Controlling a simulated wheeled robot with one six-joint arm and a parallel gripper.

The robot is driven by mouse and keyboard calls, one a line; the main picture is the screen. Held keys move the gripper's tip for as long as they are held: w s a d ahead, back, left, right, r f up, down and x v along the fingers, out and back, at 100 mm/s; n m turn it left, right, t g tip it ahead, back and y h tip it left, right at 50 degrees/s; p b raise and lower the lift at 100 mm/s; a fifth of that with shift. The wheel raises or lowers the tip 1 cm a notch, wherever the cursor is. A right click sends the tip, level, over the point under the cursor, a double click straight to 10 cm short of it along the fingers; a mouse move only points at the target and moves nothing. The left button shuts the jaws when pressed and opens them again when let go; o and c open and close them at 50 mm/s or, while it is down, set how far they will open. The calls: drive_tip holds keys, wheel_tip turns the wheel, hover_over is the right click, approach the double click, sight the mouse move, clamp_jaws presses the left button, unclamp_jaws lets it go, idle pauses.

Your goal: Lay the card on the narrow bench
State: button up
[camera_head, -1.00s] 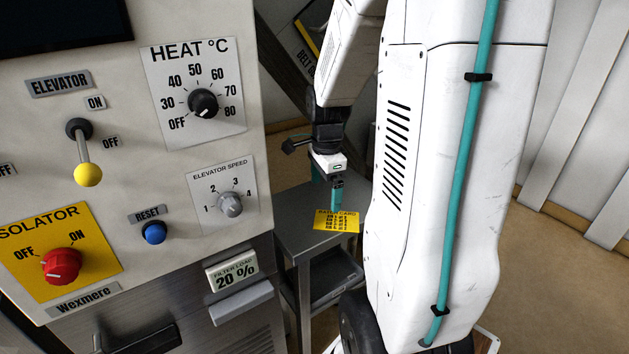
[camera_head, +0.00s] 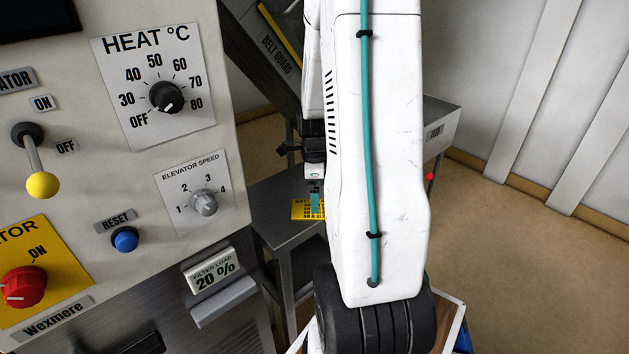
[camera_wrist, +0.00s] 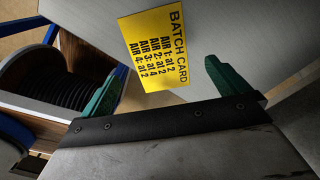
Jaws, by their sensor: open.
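The yellow batch card (camera_head: 303,208) lies on the grey top of the narrow bench (camera_head: 268,225), partly hidden by my gripper in the head view. In the wrist view the card (camera_wrist: 156,48) lies flat on the bench top (camera_wrist: 95,25), printed side up, ahead of the fingers. My gripper (camera_head: 315,205) is over the bench near the card, pointing down. In the wrist view my gripper's green fingers (camera_wrist: 160,88) are wide apart, with nothing between them, and the card is clear of both.
The control panel (camera_head: 130,60) with knobs and a lever stands left of the bench. A belt guard (camera_head: 278,45) leans behind it. A grey unit with a red knob (camera_head: 430,176) stands at the right, behind my arm. Open floor (camera_head: 530,260) lies to the right.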

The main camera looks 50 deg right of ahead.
drive_tip(key=shift+f, duration=2.2)
drive_tip(key=c, duration=1)
drive_tip(key=shift+w+d, duration=1.85)
drive_tip(key=shift+w, duration=0.2)
drive_tip(key=o, duration=1)
drive_tip(key=shift+a, duration=0.1)
drive_tip(key=shift+r, duration=0.15)
